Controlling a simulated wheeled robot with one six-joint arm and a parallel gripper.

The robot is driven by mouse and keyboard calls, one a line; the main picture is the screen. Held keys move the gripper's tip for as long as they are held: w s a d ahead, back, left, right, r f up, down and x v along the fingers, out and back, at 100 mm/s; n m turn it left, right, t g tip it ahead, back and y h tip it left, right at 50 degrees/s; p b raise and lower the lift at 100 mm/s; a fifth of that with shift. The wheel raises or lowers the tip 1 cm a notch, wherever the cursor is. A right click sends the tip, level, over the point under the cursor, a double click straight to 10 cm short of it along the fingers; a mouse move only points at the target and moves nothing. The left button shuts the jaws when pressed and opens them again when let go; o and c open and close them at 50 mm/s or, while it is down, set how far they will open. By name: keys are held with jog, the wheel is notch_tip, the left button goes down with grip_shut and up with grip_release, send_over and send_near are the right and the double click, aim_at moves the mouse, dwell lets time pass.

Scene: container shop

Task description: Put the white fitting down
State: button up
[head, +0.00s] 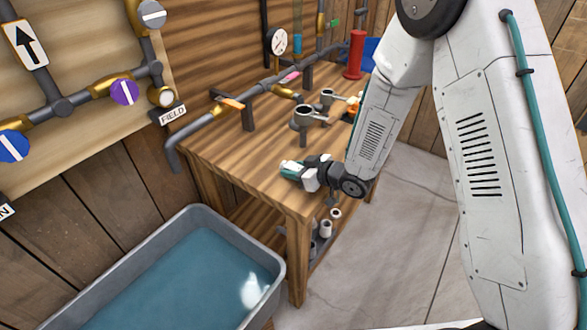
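My gripper (292,170) is over the near right part of the wooden workbench (222,160), close to its edge, with its tips pointing left. A small white piece shows at the teal-coloured tips. It is too small to tell whether this is the white fitting or part of a finger, or whether the tips are closed on it. I cannot tell if the tips touch the bench top. Several pale ring-like fittings, one of them a short white-grey one (326,229), stand on the low shelf under the bench.
A grey tub of water (190,222) stands in front of the bench. Grey cup-like holders (304,117) and a red cylinder (355,55) stand farther back. The left bench top is mostly clear.

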jog(key=shift+o, duration=1.4)
jog(key=shift+r, duration=0.2)
jog(key=v, duration=1.2)
